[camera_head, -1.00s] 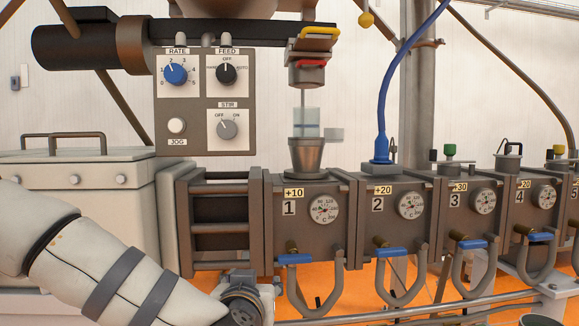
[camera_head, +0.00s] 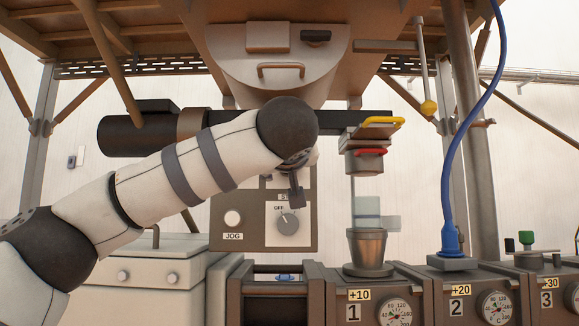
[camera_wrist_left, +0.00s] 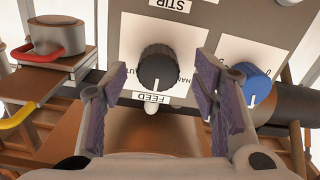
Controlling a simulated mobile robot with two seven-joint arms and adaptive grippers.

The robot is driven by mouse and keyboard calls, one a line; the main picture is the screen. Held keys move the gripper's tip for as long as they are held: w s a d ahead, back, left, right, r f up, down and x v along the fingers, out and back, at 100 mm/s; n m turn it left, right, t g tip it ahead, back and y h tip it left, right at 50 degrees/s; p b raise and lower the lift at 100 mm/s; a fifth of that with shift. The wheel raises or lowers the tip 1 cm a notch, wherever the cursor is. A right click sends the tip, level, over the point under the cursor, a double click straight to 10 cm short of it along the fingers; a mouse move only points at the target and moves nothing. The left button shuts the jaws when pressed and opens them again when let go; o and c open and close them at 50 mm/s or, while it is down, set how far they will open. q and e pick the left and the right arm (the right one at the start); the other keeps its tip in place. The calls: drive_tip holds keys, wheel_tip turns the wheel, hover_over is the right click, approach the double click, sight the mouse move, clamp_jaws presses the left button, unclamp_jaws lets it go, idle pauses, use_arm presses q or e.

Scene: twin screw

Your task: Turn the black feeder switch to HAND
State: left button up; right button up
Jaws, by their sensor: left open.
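The black feeder switch (camera_wrist_left: 156,68) is a round knob on a white plate labelled FEED, upside down in the left wrist view. Its white pointer line points toward the FEED label, between the partly covered HAND and AUTO marks. My left gripper (camera_wrist_left: 154,84) is open, with one purple-padded finger on each side of the knob in the picture. I see clear gaps between the fingers and the knob; whether the tips reach its depth I cannot tell. In the head view my left gripper (camera_head: 297,188) shows only in part, and my arm hides the feeder switch.
The blue rate knob (camera_wrist_left: 256,86) sits right beside one finger in the wrist view. The stir knob (camera_head: 289,224) and white jog button (camera_head: 233,218) are lower on the grey panel (camera_head: 262,242). A metal cup (camera_head: 368,247) and yellow handle (camera_head: 383,121) stand to the right.

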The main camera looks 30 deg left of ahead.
use_arm(q)
drive_tip(key=shift+x, duration=0.85)
drive_tip(key=shift+r, duration=0.1)
drive_tip(key=c, duration=1.2)
drive_tip(key=shift+o, duration=0.2)
drive_tip(key=shift+n, duration=0.3)
drive_tip(key=n, duration=1.1)
drive_tip(key=shift+w+d, duration=0.1)
drive_tip(key=shift+n, duration=0.3)
